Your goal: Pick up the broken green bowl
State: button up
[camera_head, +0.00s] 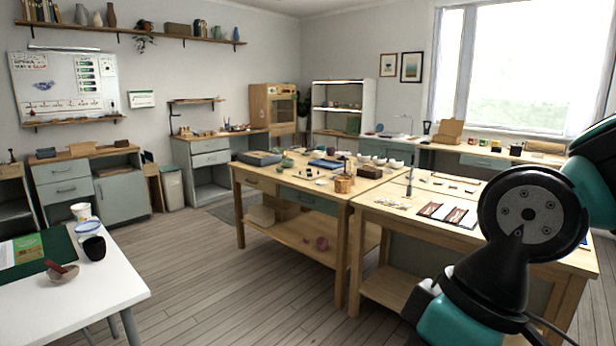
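A small green, rounded thing (287,162) sits on the far left part of the middle wooden worktable, just right of a dark grey tray. It may be the broken green bowl, but it is too small to tell its shape or any break. Other small greenish pieces lie near it and cannot be told apart. My arm shows large at the right edge, in front of the right worktable. My gripper is not in view, so its state and anything in it are hidden.
A white table (110,285) stands front left. Wooden floor (205,270) is clear between them.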

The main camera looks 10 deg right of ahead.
aim_at(287, 164)
jog(key=u, duration=0.4)
jog(key=i, duration=6.95)
jog(key=z, duration=2.1)
